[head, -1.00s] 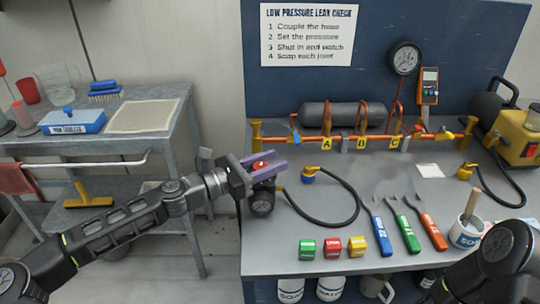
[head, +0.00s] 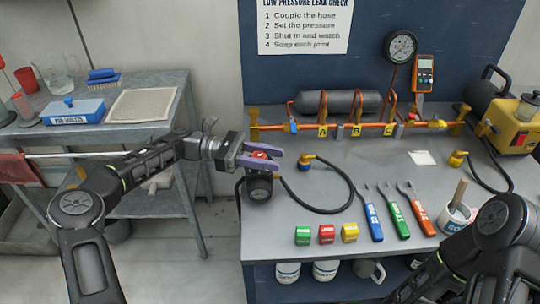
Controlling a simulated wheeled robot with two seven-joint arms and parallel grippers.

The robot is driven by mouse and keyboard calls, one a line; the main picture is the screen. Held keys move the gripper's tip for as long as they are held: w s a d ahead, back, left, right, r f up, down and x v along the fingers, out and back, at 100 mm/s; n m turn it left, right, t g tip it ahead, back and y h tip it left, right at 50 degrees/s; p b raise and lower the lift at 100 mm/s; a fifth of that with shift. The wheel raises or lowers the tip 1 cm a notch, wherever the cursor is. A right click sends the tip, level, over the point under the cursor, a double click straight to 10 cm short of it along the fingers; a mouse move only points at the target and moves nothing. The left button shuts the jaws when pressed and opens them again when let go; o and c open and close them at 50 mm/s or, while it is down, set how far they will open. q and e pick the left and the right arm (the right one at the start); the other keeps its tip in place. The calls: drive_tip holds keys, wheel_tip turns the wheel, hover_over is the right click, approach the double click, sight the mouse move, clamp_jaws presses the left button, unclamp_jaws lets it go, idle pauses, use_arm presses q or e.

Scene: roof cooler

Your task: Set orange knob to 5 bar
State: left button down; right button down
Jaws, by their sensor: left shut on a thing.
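The orange knob (head: 258,154) looks red-orange and sits between the purple fingers of my left gripper (head: 268,160), at the bench's left edge. My left gripper is shut on the knob, coming in from the left. Fingers hide part of the knob. Just below it is a regulator with a small dark round gauge (head: 259,188); its reading is too small to tell. My right arm shows at the lower right, but its gripper is out of view.
Green, red and yellow blocks (head: 326,234) and several tools (head: 397,215) lie on the bench (head: 285,260). An orange pipe manifold (head: 345,130) with a large gauge (head: 400,46) stands behind.

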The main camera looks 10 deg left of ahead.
use_arm(q)
drive_tip(key=shift+g, duration=0.3)
drive_tip(key=c, duration=0.9)
unclamp_jaws()
drive_tip(key=shift+c, duration=0.2)
